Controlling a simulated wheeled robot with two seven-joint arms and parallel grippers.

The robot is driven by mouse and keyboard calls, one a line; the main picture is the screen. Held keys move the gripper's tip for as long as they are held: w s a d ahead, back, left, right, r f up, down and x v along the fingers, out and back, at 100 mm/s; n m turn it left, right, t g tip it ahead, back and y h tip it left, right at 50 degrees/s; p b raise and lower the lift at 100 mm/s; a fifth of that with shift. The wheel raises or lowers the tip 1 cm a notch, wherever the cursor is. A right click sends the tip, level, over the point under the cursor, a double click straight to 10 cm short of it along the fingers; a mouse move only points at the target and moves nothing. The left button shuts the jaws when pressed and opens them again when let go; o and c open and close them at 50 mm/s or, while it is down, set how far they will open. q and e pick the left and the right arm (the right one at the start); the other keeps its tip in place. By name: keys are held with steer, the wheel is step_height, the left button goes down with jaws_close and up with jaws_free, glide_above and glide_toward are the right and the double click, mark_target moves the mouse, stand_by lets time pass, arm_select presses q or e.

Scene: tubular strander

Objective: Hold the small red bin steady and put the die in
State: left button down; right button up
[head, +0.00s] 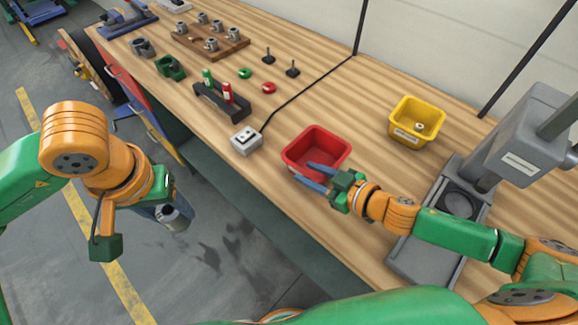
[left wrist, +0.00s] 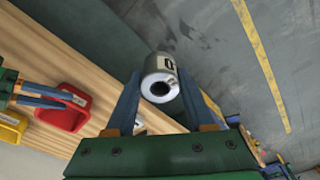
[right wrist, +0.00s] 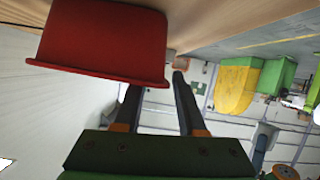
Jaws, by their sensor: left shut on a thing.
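The die is a metallic cylinder with a bore and a dark mark on its side (left wrist: 160,80). My left gripper (head: 165,212) is shut on it and holds it over the floor, off the table's front edge; the die also shows in the head view (head: 178,216). The small red bin (head: 318,145) stands upright on the table, and no contents show. My right gripper (head: 312,175) is open at the bin's near side, its fingers apart, one overlapping the rim in the picture. In the right wrist view the bin (right wrist: 105,40) partly hides one finger; contact is unclear.
A yellow bin (head: 416,122) holding a small part stands behind to the right. A grey press-like stand (head: 425,262) is at the right. A white switch box (head: 246,140) with a black cable lies left of the red bin. Racks and small parts fill the table's far left.

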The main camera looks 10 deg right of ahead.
mark_target(285, 163)
steer(key=b+x, duration=0.1)
steer(key=x, duration=0.4)
steer(key=shift+s, duration=0.1)
steer(key=shift+d, duration=0.1)
jaws_close()
stand_by(2.1)
